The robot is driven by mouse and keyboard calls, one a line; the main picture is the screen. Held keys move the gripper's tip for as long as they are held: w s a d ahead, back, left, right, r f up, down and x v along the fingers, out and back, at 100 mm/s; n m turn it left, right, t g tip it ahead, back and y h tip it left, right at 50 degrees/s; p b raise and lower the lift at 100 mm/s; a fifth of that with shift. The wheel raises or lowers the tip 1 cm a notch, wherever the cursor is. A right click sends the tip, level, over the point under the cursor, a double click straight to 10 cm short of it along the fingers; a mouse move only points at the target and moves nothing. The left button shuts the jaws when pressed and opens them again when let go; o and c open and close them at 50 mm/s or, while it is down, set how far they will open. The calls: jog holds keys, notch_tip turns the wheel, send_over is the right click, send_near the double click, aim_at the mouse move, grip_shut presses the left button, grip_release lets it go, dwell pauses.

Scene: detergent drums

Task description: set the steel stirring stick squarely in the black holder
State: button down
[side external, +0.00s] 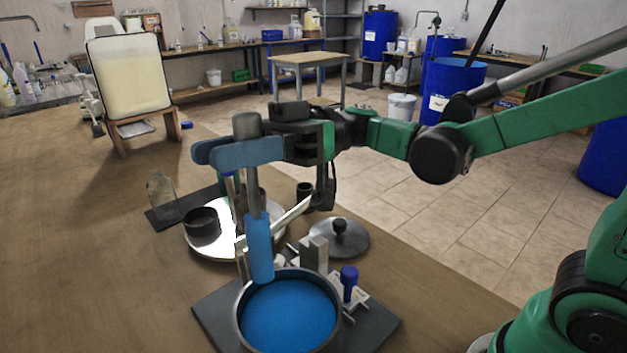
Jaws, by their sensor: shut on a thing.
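My gripper (243,151) has blue-grey fingers and is shut on an upright stick, which I take to be the steel stirring stick (253,196). Its grey top stands above the fingers and its thick lower part is blue. The lower end overlaps the far rim of a round pot (240,322) of blue liquid; I cannot tell whether it touches the rim. A short black cup, apparently the black holder (203,226), stands on a round white plate (215,252) behind and left of the pot. The stick is to the right of the holder and apart from it.
A pale bar (285,222) slants behind the stick. A dark lid with a knob (340,240) and a blue-topped stand (348,284) are right of the stick. A clear bottle (160,190) and an off-white container on a wooden stand (132,78) are farther back. The left tabletop is free.

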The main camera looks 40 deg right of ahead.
jog(key=w+d+m+t+h, duration=0.75)
jog(key=w+d+t, duration=0.65)
jog(key=w+d, duration=0.75)
jog(key=d+f+n+g+y, duration=0.2)
jog(key=f, duration=0.3)
jog(key=w+d+f+n+g+y, duration=0.1)
jog(key=d+f+n+g, duration=0.1)
jog(key=f, duration=0.4)
jog(key=shift+w+g+y, duration=0.25)
jog(key=shift+g+y, duration=0.1)
jog(key=shift+g, duration=0.25)
jog(key=shift+d+f, duration=0.1)
jog(key=shift+f, duration=0.7)
dwell(0.4)
